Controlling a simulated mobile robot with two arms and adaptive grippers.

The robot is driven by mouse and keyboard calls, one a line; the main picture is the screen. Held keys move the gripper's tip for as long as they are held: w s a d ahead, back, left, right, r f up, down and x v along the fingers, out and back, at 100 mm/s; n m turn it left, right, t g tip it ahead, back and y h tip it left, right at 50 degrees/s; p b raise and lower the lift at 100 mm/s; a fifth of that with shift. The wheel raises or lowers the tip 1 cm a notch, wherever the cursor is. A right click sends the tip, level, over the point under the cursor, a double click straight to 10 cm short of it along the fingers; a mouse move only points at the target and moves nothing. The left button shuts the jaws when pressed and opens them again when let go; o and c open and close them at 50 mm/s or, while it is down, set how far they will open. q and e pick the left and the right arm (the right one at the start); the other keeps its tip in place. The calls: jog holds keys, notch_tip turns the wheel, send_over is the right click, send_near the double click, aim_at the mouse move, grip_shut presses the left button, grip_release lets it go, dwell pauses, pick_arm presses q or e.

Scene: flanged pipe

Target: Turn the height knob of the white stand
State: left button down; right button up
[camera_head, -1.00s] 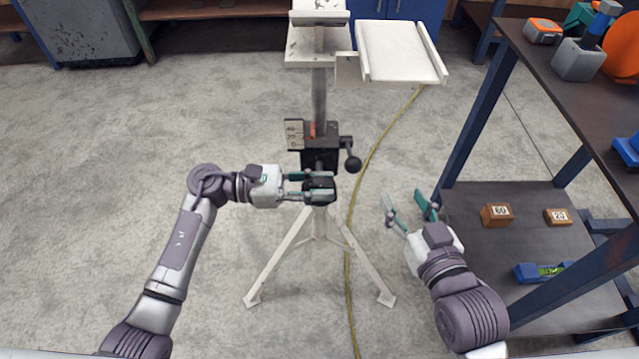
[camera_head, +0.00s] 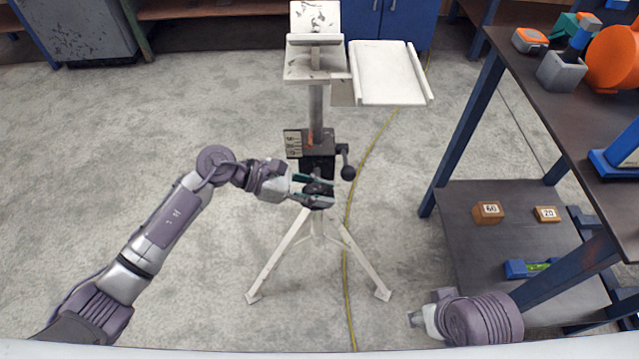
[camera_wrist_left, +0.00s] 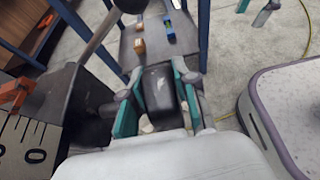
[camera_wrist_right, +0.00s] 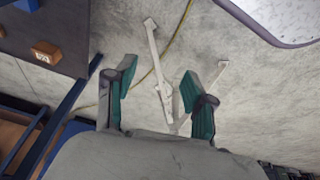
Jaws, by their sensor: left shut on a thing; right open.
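The white stand (camera_head: 316,100) stands on the floor on splayed tripod legs, with a black clamp block (camera_head: 318,165) on its post. The dark knob (camera_head: 314,188) is on the front of the post below that block. My left gripper (camera_head: 322,193) comes in from the left and is shut on the knob, its fingers tilted. In the left wrist view the dark knob (camera_wrist_left: 160,92) sits between the green finger pads. My right gripper (camera_head: 418,320) is low at the right, away from the stand. In the right wrist view it (camera_wrist_right: 158,90) is open and empty.
A ball-ended lever (camera_head: 347,168) sticks out right of the clamp block, close to my left gripper. A scale plate (camera_head: 293,143) is on its left. A dark workbench (camera_head: 520,75) with a lower shelf (camera_head: 465,215) fills the right. A yellow cable (camera_head: 347,270) crosses the floor.

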pick_arm(q)
jog(key=shift+y+p, duration=0.7)
jog(key=shift+p, duration=0.05)
jog(key=shift+d+f+y+p, duration=0.1)
jog(key=shift+f+y+p, duration=0.05)
jog(key=shift+y+p, duration=0.3)
pick_arm(e)
jog(key=shift+w+a+f, duration=0.15)
jog(key=shift+w+f, duration=0.65)
jog(key=shift+f, duration=0.3)
pick_arm(q)
jog(key=c, duration=0.9)
grip_release()
jog(key=v, duration=1.2)
